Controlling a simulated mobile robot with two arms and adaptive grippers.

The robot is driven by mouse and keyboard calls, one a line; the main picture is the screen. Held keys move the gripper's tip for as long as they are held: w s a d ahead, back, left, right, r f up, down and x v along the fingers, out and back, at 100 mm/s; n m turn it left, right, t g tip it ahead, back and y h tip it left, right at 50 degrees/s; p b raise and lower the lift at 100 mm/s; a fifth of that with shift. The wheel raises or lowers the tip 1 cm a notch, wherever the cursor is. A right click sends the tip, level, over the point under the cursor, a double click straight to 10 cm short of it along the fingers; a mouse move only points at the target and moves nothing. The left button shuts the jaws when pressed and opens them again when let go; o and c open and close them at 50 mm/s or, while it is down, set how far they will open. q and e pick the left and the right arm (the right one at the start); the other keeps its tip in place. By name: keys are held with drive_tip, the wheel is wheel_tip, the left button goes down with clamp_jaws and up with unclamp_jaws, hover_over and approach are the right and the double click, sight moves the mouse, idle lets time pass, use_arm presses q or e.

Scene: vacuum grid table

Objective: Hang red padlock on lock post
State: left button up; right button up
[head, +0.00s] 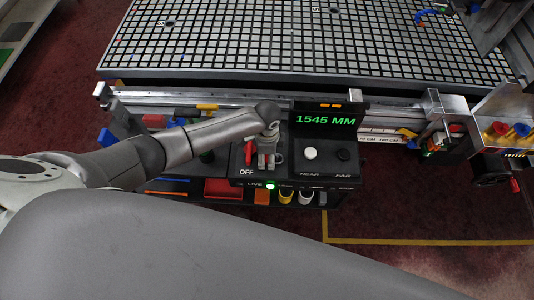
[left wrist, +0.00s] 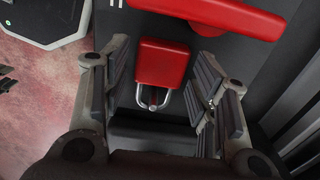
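The red padlock (left wrist: 163,62) lies in the left wrist view with its steel shackle (left wrist: 168,103) toward the bottom. A small metal post (left wrist: 152,103) shows inside the shackle loop; I cannot tell whether it is fully seated. My left gripper (left wrist: 162,90) is open, with one finger on each side of the padlock and visible gaps between. In the head view my left gripper (head: 267,160) is over the left part of the black control panel (head: 300,178), beside the red lever (head: 249,153). The padlock is not distinguishable there. My right gripper is not in view.
The panel has a display (head: 326,119) reading 1545 MM, a white button (head: 310,153) and a black button (head: 343,155). The grid table (head: 300,45) is behind it. A shelf with tools and bins (head: 222,188) is below. The red lever (left wrist: 205,15) crosses the top of the wrist view.

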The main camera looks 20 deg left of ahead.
use_arm(q)
drive_tip(key=shift+o, duration=0.6)
wheel_tip(320, 180, up, 12)
drive_tip(key=shift+s+d, duration=0.1)
idle(0.6)
